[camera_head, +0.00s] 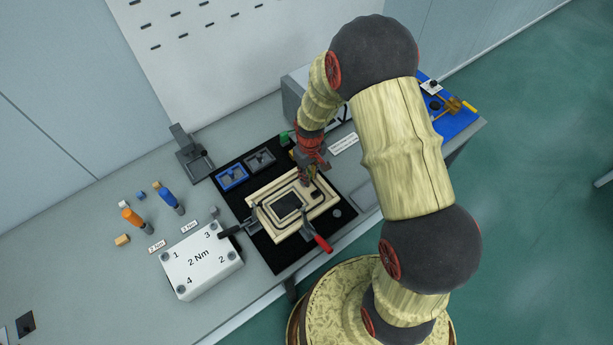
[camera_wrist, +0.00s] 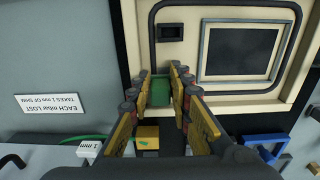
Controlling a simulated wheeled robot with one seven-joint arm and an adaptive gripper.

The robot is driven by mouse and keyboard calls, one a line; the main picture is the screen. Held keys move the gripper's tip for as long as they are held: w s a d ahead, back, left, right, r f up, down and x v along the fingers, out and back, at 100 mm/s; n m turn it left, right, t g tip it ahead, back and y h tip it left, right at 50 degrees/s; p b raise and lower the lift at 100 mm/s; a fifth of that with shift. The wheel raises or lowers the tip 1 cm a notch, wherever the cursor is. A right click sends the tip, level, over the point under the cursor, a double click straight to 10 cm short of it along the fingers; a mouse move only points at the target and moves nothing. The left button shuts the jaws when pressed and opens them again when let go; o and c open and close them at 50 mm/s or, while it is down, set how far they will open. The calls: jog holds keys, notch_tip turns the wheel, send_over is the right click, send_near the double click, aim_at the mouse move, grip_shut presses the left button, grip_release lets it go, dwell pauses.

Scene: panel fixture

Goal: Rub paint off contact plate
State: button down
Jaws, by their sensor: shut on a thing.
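A cream panel (camera_head: 327,209) lies on the black mat, with a dark ring-shaped seal line and a dark grey rectangle (camera_head: 288,205) in its middle. In the wrist view the panel (camera_wrist: 203,88) shows at the top, with the grey rectangle (camera_wrist: 240,52) and a small dark plate (camera_wrist: 171,32). I cannot tell which is the contact plate, and no paint is clear. My gripper (camera_head: 308,181) is over the panel's far right part. In the wrist view my gripper (camera_wrist: 160,82) is shut on a green block (camera_wrist: 161,92) by the panel's edge. Contact with the panel is unclear.
A red-handled clamp (camera_head: 321,243) and a dark clamp (camera_head: 240,228) grip the panel's edges. A white box (camera_head: 201,262) marked 2 Nm and orange (camera_head: 132,217) and blue (camera_head: 167,196) drivers stand left. A yellow block (camera_wrist: 147,136) lies below the fingers in the wrist view.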

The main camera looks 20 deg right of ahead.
jog(key=shift+d, duration=0.2)
jog(key=shift+w+r+p, duration=0.25)
jog(key=shift+r+p, duration=0.15)
jog(key=shift+r, duration=0.15)
jog(key=shift+s+d+r+p, duration=0.1)
jog(key=shift+d+r+p, duration=0.15)
jog(key=shift+r, duration=0.2)
jog(key=shift+s+d+r+p, duration=0.1)
jog(key=shift+r+p, duration=0.25)
jog(key=shift+r, duration=0.05)
jog(key=shift+w+a+r+p, duration=0.15)
jog(key=shift+r+p, duration=0.3)
jog(key=shift+r, duration=0.25)
jog(key=shift+a+r+p, duration=0.1)
jog(key=shift+r+p, duration=0.45)
jog(key=shift+r, duration=0.35)
notch_tip(320, 180, up, 3)
jog(key=shift+p, duration=1)
jog(key=shift+f, duration=0.15)
